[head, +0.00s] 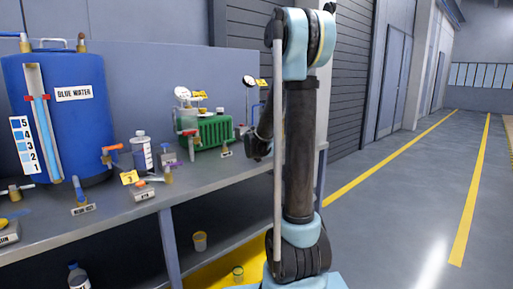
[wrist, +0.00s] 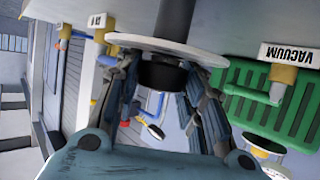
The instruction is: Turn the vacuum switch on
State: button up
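A green ribbed unit (head: 208,132) stands behind the vacuum label, with gauges near it. A blue water tank (head: 75,110), a white bottle (head: 142,152) and several labelled valves stand along the grey bench (head: 110,215). The floor to the right is clear.

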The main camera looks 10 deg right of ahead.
jog(key=o, duration=0.4)
jog(key=shift+s, duration=0.1)
jog(key=shift+v, duration=5.85)
jog(key=shift+f, duration=0.15)
jog(key=s+d+f+g, duration=0.3)
jog(key=s+f, duration=0.1)
jog(key=s, duration=0.4)
jog(key=s+d+f+g, duration=0.2)
jog(key=s+d+f, duration=0.15)
jog(key=s, duration=0.55)
jog(key=s+a+f+n+g+y, duration=0.1)
jog(key=s+f+g, duration=0.1)
jog(key=s, duration=0.5)
jog(key=s+a+f+n+g+y, duration=0.1)
jog(key=s+a+f+g, duration=0.1)
jog(key=s+f, duration=0.3)
jog(key=s+a+f+g+y, duration=0.1)
jog(key=s+f, duration=0.2)
jog(key=s, duration=0.6)
jog(key=shift+a+f+n+g, duration=0.15)
jog(key=shift+f+n+g, duration=0.2)
jog(key=shift+n+g, duration=0.05)
